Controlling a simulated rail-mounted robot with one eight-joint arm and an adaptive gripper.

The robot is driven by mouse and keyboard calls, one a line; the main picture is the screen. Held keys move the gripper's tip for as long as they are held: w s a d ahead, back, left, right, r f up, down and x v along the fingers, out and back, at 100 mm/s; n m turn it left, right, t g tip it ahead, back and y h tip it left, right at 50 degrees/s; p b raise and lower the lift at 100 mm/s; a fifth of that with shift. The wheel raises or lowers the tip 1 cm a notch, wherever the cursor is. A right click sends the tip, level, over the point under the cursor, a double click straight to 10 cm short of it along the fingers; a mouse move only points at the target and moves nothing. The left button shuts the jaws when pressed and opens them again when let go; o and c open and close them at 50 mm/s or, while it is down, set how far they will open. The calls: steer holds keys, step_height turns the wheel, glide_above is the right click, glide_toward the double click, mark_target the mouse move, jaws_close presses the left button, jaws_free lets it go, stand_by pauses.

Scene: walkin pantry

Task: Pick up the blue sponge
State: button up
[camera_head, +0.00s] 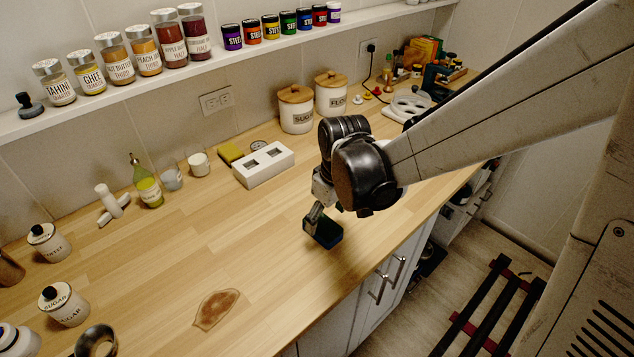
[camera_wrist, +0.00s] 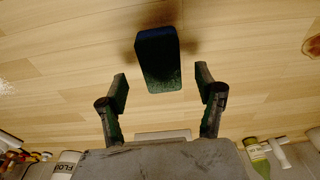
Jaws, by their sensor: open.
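The blue sponge (camera_head: 325,233) rests on the wooden counter near its front edge. It shows dark blue with a greenish front face in the wrist view (camera_wrist: 158,60). My gripper (camera_head: 314,216) is at the sponge in the head view, angled down. In the wrist view my gripper (camera_wrist: 160,80) is open, with one finger on either side of the sponge's near end. The sponge lies mostly beyond the fingertips, with a gap on each side. In the head view my arm and wrist partly hide the area behind the sponge.
A white box (camera_head: 264,164) and a yellow sponge (camera_head: 231,152) stand at the wall. A brown stain (camera_head: 216,309) lies on the counter. The counter (camera_head: 230,235) left of the sponge is clear. Cabinet handles (camera_head: 388,280) project below the front edge.

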mark_target(323, 224)
steer(key=shift+w+a+f, duration=0.1)
steer(key=shift+a+f, duration=0.05)
steer(key=shift+f, duration=0.6)
steer(key=shift+w+a+f, duration=0.1)
steer(key=shift+w+f, duration=0.05)
steer(key=shift+f, duration=0.65)
steer(key=shift+w+a+f, duration=0.1)
steer(key=shift+a+f, duration=0.05)
steer(key=shift+f, duration=0.6)
steer(key=shift+c, duration=0.3)
steer(key=c, duration=0.7)
